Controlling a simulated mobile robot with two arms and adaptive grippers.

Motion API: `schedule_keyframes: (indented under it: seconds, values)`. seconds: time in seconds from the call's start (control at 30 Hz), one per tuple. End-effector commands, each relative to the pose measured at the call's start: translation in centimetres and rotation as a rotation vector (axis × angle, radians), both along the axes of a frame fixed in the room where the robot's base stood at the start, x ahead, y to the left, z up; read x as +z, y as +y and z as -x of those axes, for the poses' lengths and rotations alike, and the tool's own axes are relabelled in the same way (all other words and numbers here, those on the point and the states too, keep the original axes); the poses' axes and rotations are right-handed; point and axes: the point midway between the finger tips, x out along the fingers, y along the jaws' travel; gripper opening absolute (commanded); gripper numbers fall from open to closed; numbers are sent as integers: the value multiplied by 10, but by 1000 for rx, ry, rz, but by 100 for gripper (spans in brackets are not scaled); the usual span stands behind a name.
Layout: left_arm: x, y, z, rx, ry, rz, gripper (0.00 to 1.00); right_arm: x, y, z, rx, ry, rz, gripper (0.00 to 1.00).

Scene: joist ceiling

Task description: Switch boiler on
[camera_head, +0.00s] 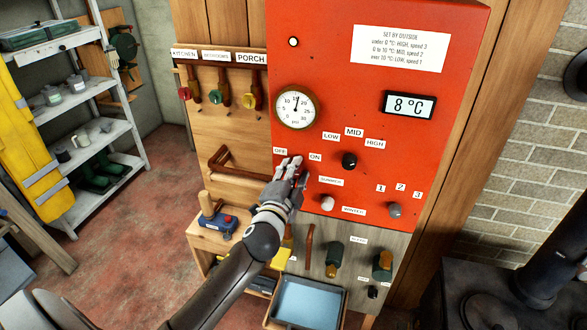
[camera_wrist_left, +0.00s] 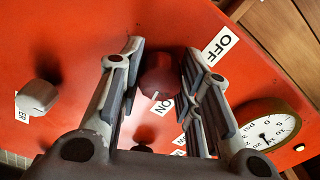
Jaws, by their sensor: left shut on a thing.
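The red boiler panel (camera_head: 330,60) stands in front of me, with OFF and ON labels (camera_head: 315,156) at its lower left. My left gripper (camera_head: 297,170) is at these labels. In the left wrist view, its fingers (camera_wrist_left: 160,80) are shut on a dark red round knob (camera_wrist_left: 158,72). A small pale mark shows on the knob's edge on the side of the ON label (camera_wrist_left: 166,106); the OFF label (camera_wrist_left: 220,46) lies beyond one finger. The fingers mostly hide the knob in the head view. A small round lamp (camera_head: 293,42) near the panel top looks white. My right gripper is out of view.
Nearby are a black LOW/MID/HIGH knob (camera_head: 349,160), a white SUMMER/WINTER knob (camera_head: 327,203), a grey speed knob (camera_head: 395,209) and a gauge (camera_head: 296,106). The display (camera_head: 408,105) reads 8 °C. A brown pipe (camera_head: 235,168) and a blue tray (camera_head: 305,302) are close to my arm.

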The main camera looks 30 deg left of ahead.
Motion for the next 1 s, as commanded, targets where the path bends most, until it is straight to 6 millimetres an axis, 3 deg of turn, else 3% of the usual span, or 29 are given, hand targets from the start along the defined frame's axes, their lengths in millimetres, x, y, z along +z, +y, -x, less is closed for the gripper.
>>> schedule_keyframes:
  seconds: [0.33,0.9,0.93,1.0]
  values:
    - [2,-1,0,-3,31,-149,8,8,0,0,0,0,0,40]
    - [1,-1,0,-3,39,-180,8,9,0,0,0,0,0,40]
    - [1,-1,0,-3,39,-180,33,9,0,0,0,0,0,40]
    - [1,-1,0,-2,39,-180,42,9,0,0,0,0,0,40]
